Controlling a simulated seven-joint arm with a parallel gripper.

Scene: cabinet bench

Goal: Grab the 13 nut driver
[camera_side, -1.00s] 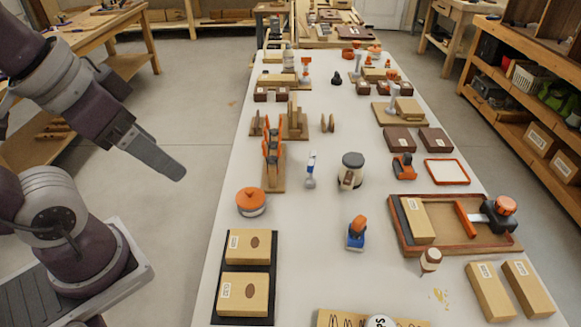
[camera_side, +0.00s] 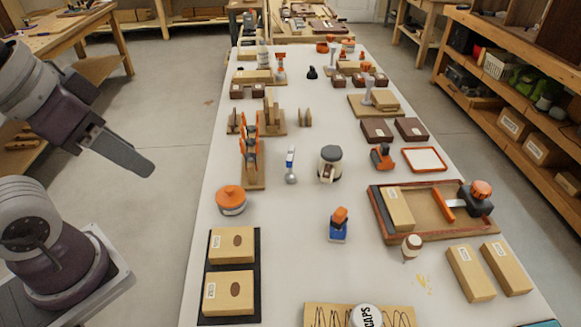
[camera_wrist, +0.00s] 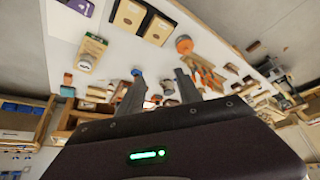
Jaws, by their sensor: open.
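No tool that I can read as a 13 nut driver stands out in either view. A small upright blue and white tool with a grey round end (camera_side: 291,165) is near the table's middle; I cannot tell what it is. An orange and blue object (camera_side: 338,224) stands nearer the front. Orange-handled tools (camera_side: 250,148) stand in a wooden rack left of the middle. My gripper (camera_side: 148,167) is off the table's left side, above the floor and apart from every object. In the wrist view my gripper (camera_wrist: 158,88) has its two fingers spread, with nothing held between them.
The long white table (camera_side: 290,255) has bare patches between its objects. An orange-lidded pot (camera_side: 230,199) and a black tray (camera_side: 257,275) with two boxes line its left edge. A brown tray (camera_side: 430,236) is at right. A shelf unit (camera_side: 500,120) stands beyond the right side.

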